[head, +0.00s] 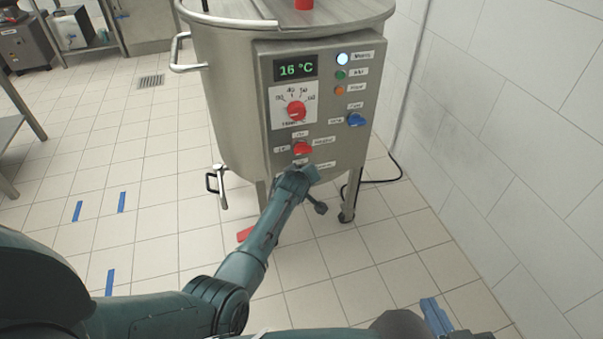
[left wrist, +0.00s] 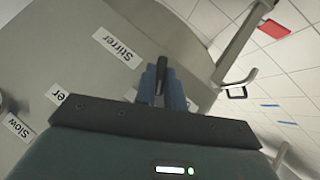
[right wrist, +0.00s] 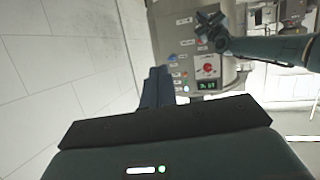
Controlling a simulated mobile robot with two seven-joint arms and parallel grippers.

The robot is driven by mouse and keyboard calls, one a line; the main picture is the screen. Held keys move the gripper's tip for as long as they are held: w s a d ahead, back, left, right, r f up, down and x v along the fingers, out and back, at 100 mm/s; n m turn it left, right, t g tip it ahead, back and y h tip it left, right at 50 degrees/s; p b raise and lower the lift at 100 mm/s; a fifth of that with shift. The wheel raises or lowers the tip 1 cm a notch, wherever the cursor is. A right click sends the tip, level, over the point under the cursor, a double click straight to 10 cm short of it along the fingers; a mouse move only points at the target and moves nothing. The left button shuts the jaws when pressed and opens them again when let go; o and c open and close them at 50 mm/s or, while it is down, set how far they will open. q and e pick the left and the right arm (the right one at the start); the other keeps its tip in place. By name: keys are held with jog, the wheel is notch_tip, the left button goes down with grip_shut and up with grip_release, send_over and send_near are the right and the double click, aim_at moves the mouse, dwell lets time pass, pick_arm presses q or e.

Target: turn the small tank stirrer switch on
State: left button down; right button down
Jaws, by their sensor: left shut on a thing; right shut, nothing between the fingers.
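The steel tank (head: 225,100) carries a control panel (head: 325,115) on its front. My left gripper (head: 300,170) is at the panel's lower edge and covers what lies there. In the left wrist view, my left gripper (left wrist: 160,90) is shut on a small black switch lever (left wrist: 161,72). A label reading "Stirrer" (left wrist: 116,50) is beside it. How far the lever is turned cannot be told. My right gripper (head: 436,316) is shut and empty at the lower right, well away from the panel; its fingers also show in the right wrist view (right wrist: 156,88).
Above my left gripper are a red knob (head: 301,149), a red dial (head: 296,110), a blue knob (head: 356,120) and a display (head: 295,68) reading 16 °C. A valve handle (head: 215,184) hangs at the tank's left. A tiled wall (head: 500,130) stands close on the right.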

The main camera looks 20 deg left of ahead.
pick_arm(q)
jog(key=m+g+y+b, duration=0.2)
jog(key=y+b, duration=0.1)
jog(key=shift+w+d+g+y, duration=0.15)
jog(key=shift+w+g+y, duration=0.05)
jog(key=shift+g+y, duration=0.1)
pick_arm(e)
jog(key=shift+w+a+f+n+t+y, duration=0.2)
jog(key=shift+w+t, duration=0.1)
jog(key=shift+t, duration=0.25)
jog(key=shift+w+a+f+n+t+y, duration=0.1)
jog(key=shift+w+f+n+t+y, duration=0.15)
jog(key=shift+t, duration=0.3)
pick_arm(q)
jog(key=shift+r, duration=0.15)
pick_arm(e)
jog(key=shift+r, duration=0.15)
pick_arm(q)
jog(key=c, duration=1.5)
grip_release()
pick_arm(e)
jog(key=shift+w, duration=0.1)
